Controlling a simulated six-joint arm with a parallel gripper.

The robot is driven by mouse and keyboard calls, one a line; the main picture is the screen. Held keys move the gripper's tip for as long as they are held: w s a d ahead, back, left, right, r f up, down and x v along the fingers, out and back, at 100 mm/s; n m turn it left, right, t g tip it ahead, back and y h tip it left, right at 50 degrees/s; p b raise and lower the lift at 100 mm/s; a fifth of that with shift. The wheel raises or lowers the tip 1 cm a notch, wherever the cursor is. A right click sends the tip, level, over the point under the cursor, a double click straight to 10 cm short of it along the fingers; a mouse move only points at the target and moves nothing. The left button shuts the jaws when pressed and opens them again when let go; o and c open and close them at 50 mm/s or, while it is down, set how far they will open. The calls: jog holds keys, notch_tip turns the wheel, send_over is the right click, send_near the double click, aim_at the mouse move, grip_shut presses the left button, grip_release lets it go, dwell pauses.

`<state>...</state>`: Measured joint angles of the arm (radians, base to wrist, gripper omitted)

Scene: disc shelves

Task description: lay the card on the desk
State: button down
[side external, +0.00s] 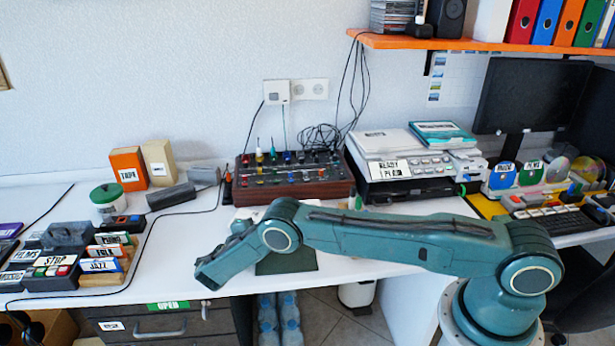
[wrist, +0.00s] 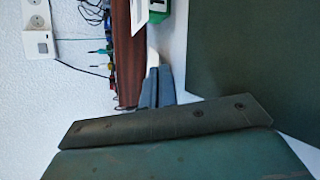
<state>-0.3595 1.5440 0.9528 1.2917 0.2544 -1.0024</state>
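My gripper (wrist: 156,86) shows in the wrist view as two blue-grey fingers close together beyond my dark wrist plate. A thin pale strip (wrist: 153,46) stands out past the fingertips. It looks like the card seen nearly edge-on, gripped between them; its face and any print are not visible. In the side view my arm's elbow hides most of the gripper and the card. The white desk (side external: 180,235) lies below and shows beside the fingers in the wrist view (wrist: 180,72).
A dark green panel (side external: 287,263) shows under my arm and fills the right of the wrist view (wrist: 255,60). A knobbed console (side external: 293,180) stands behind. Labelled boxes (side external: 75,262) stand at left; a white machine (side external: 395,158) at right.

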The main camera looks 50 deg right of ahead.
jog(key=shift+f, duration=0.4)
jog(key=shift+s+f, duration=0.1)
jog(key=shift+f, duration=0.25)
jog(key=c, duration=1.7)
grip_release()
jog(key=shift+d, duration=0.1)
jog(key=shift+r, duration=0.6)
jog(key=v, duration=1.2)
jog(key=shift+r, duration=0.25)
